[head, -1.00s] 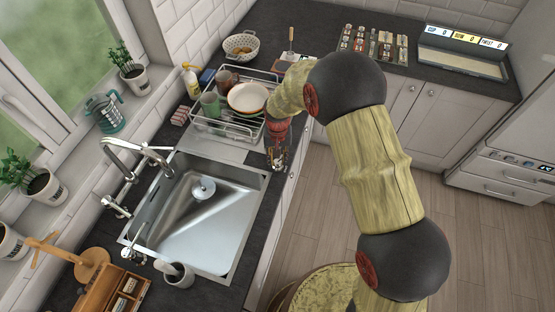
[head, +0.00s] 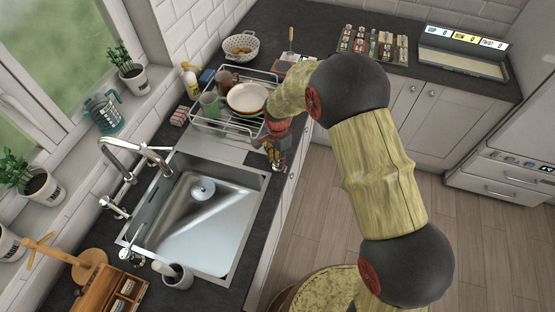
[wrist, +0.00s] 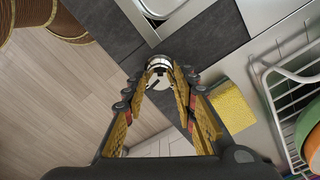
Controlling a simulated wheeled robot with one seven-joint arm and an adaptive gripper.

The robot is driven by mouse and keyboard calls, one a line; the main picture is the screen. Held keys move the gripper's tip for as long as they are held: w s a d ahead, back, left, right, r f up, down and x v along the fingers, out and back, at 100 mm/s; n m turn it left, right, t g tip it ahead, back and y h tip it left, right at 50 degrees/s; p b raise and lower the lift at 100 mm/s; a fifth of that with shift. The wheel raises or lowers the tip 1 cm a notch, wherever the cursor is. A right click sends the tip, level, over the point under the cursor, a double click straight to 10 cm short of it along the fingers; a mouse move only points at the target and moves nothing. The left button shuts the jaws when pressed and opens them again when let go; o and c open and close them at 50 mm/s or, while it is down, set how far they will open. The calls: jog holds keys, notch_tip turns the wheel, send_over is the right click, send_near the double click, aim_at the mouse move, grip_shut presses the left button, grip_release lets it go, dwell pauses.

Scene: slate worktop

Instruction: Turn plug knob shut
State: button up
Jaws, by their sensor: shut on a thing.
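The plug knob (wrist: 159,68) is a round chrome knob with a dark mark on its top, set in the dark worktop beside the sink's edge. In the wrist view my gripper (wrist: 160,84) has its two fingers closed in on either side of the knob. In the head view my gripper (head: 277,158) points down at the worktop just right of the sink (head: 205,225); the knob cannot be made out there. The sink's drain plug (head: 203,188) shows as a round disc in the basin.
A dish rack (head: 225,126) with a plate and mugs stands just behind my gripper. A yellow sponge (wrist: 232,105) lies close to the fingers in the wrist view. The tap (head: 140,155) stands left of the sink. The floor lies to the right of the worktop edge.

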aim_at(277, 162)
jog(key=shift+m, duration=1.1)
jog(key=o, duration=1.2)
jog(key=shift+c, duration=0.2)
notch_tip(277, 162, up, 12)
